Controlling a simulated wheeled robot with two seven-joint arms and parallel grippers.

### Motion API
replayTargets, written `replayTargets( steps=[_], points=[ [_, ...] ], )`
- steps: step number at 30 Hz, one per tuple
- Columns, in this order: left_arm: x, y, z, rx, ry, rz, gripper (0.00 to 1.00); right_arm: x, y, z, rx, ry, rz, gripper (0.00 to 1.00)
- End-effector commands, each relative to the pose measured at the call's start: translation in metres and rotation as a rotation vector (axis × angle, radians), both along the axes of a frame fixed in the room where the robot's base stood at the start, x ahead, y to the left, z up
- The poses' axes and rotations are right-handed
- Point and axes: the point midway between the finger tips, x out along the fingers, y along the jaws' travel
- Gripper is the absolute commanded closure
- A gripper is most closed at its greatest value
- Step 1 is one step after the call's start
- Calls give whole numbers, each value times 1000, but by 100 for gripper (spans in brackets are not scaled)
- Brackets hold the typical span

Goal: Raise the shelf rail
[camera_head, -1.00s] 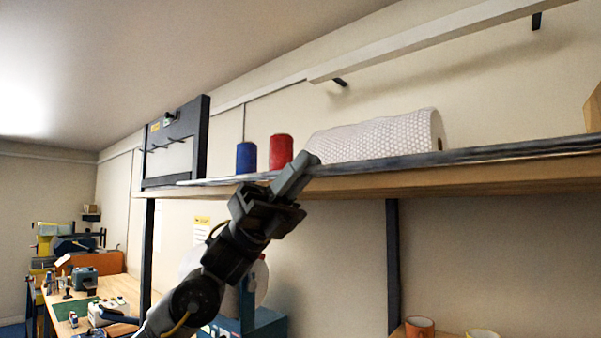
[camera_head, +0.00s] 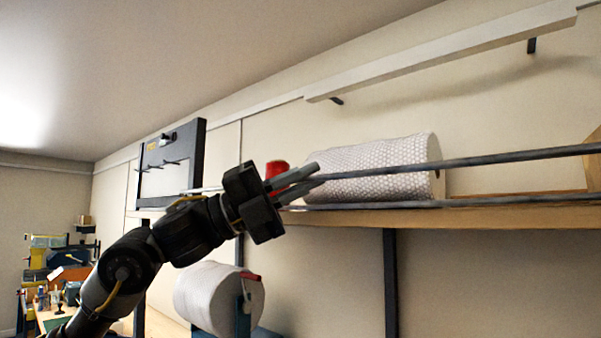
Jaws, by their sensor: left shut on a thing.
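The shelf rail (camera_head: 490,159) is a thin grey metal bar running along the front of the high shelf, in front of the bubble-wrap roll. It stands above a second grey bar (camera_head: 480,202) at the shelf's front edge, with a clear gap between the two. My left gripper (camera_head: 306,178) is shut on the rail near its left part, its fingers pointing right. The rail's far left end shows past the gripper; its right end runs out of the picture. My right gripper is not in view.
On the shelf (camera_head: 470,217) lie a white bubble-wrap roll (camera_head: 375,165) and a red cylinder (camera_head: 277,170), partly hidden by my gripper. A black-framed rack (camera_head: 170,165) stands at the left. A white beam (camera_head: 440,52) hangs above. A white roll (camera_head: 215,297) is below.

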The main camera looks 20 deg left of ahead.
Motion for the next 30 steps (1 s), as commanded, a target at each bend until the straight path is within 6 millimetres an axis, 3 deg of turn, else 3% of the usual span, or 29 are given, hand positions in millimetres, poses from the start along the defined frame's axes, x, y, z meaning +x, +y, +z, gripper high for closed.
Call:
replayTargets(
  steps=[9,26,27,30],
  points=[
    [4,-2,7,43,109,0,100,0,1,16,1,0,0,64],
    [5,-3,5,53,131,-2,100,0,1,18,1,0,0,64],
    [5,-3,5,53,131,-2,86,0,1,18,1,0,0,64],
    [5,-3,5,53,131,-2,73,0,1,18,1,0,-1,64]
  ],
)
